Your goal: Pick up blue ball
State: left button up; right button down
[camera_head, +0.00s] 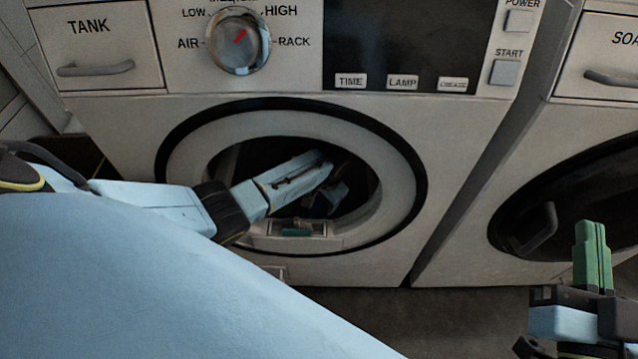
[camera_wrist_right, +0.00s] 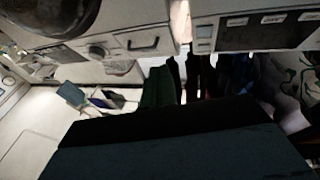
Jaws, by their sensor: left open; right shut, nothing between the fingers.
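I cannot make out a clear blue ball in either view. A small dark bluish shape (camera_head: 335,196) shows inside the shadowed drum, but I cannot tell whether it is a ball or part of my gripper. My left gripper (camera_head: 325,175) reaches through the round opening of the washing machine (camera_head: 455,135) from the left. It is open, and its fingertips are partly lost in the dark. My right gripper (camera_head: 593,250), with green fingers, is shut and empty at the lower right, in front of the second machine. Dark green finger shapes show in the right wrist view (camera_wrist_right: 158,88).
The pale door ring (camera_head: 400,200) surrounds my left arm closely. A small teal item (camera_head: 297,232) lies at the opening's lower edge. A second machine (camera_head: 480,270) with a dark, handled door stands at the right. Dark floor (camera_head: 440,318) is clear between the machines and me.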

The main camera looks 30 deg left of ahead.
aim_at(320, 204)
pick_arm(q)
jog(key=shift+a+f+b, duration=0.1)
jog(key=shift+f+b, duration=0.45)
jog(key=shift+f, duration=0.2)
notch_tip(320, 204, down, 2)
jog(key=shift+a+f+b, duration=0.1)
jog(key=shift+b, duration=0.85)
jog(key=shift+a+f+b, duration=0.15)
jog(key=shift+f+b, duration=0.35)
jog(key=shift+f, duration=0.15)
pick_arm(e)
jog(key=s+r+t+y, duration=0.2)
jog(key=s+r+t, duration=0.2)
jog(key=r+t, duration=0.2)
jog(key=shift+s+d+t, duration=0.3)
jog(key=shift+t, duration=0.4)
pick_arm(q)
jog(key=shift+c, duration=0.3)
pick_arm(e)
jog(key=shift+r, duration=0.1)
pick_arm(q)
jog(key=c, duration=0.7)
